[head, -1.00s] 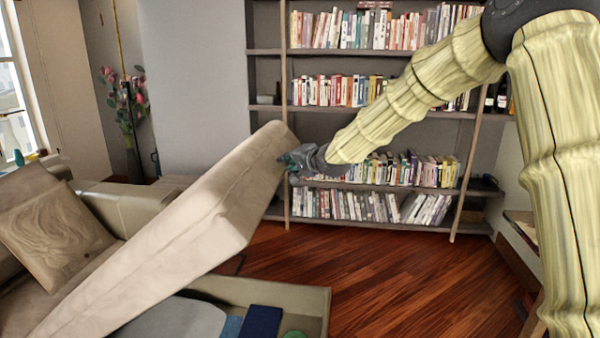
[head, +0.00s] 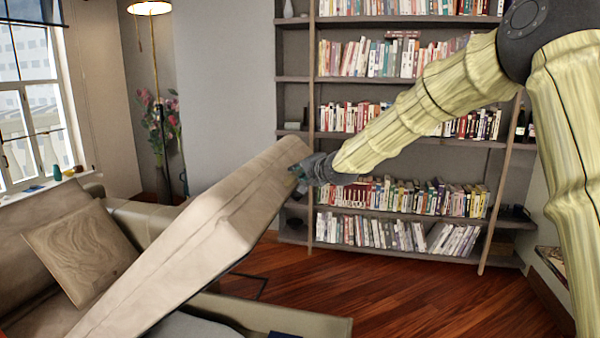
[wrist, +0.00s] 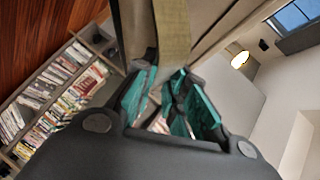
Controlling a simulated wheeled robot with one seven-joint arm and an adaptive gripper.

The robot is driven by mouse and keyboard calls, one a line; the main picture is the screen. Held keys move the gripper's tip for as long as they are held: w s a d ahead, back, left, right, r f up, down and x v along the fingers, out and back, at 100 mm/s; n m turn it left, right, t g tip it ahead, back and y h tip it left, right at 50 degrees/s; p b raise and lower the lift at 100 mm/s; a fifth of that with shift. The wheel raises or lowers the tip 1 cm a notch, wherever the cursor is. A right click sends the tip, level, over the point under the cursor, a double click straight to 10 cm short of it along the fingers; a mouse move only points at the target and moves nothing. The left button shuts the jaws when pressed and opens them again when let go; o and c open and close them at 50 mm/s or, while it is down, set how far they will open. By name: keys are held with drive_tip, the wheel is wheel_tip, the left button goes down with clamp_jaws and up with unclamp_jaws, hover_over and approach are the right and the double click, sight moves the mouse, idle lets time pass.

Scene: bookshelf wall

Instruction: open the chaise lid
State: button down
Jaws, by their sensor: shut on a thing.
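The chaise lid (head: 200,232) is a thick beige cushion panel, tilted up steeply with its free end raised toward the upper right. Below it, the chaise's storage box (head: 275,315) shows open along its front rim. My gripper (head: 303,171) is at the lid's raised end. In the wrist view my gripper (wrist: 172,100) has teal fingers shut on an olive strap (wrist: 173,35) that runs along the lid's edge. The exact contact between fingertips and strap is partly hidden.
A bookshelf (head: 312,100) full of books stands behind my arm. A sofa with a beige pillow (head: 82,248) is at the left. A floor lamp (head: 150,8) and flowers (head: 160,115) stand in the corner. Wooden floor (head: 410,290) is clear at the right.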

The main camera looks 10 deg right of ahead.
drive_tip(key=c, duration=1.7)
unclamp_jaws()
drive_tip(key=shift+d+f, duration=0.1)
drive_tip(key=shift+s, duration=0.1)
drive_tip(key=v, duration=1.1)
drive_tip(key=shift+s+d+r, duration=0.1)
drive_tip(key=shift+s+r, duration=0.15)
drive_tip(key=shift+s, duration=0.05)
